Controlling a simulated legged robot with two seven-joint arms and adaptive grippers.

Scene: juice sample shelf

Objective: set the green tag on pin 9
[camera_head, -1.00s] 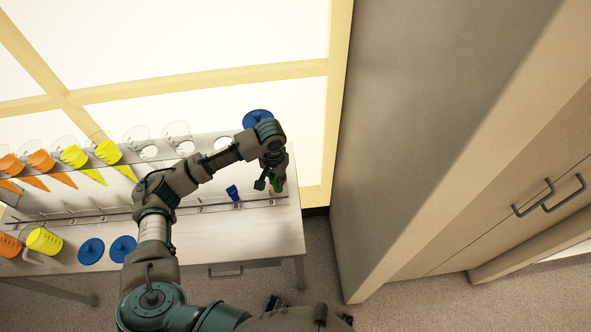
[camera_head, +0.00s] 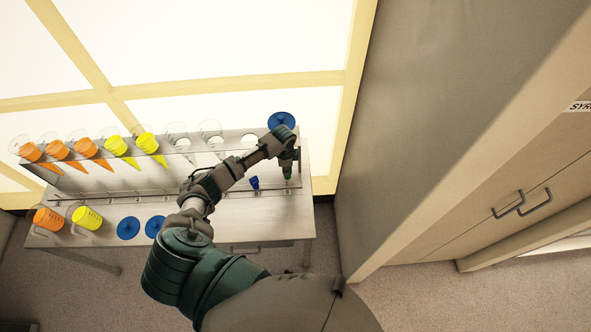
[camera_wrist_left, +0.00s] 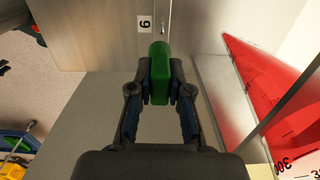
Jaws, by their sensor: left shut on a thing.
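The green tag (camera_wrist_left: 160,72) is between the fingers of my left gripper (camera_wrist_left: 160,88), which is shut on it. In the head view, the left gripper (camera_head: 288,170) holds the green tag (camera_head: 288,175) at the right end of the shelf's front rail. In the wrist view, a white label (camera_wrist_left: 145,24) with a digit like 6 or 9 lies just beyond the tag. A thin pin (camera_wrist_left: 163,30) shows near the label, close to the tag's far end. I cannot tell whether they touch. My right gripper is not in view.
A blue tag (camera_head: 254,182) is on the rail (camera_head: 200,192), left of my gripper. A red cone (camera_wrist_left: 275,80) is close on the right in the wrist view. Orange and yellow cones stand in the rack's left part. Blue discs (camera_head: 128,228) and jugs stand in front.

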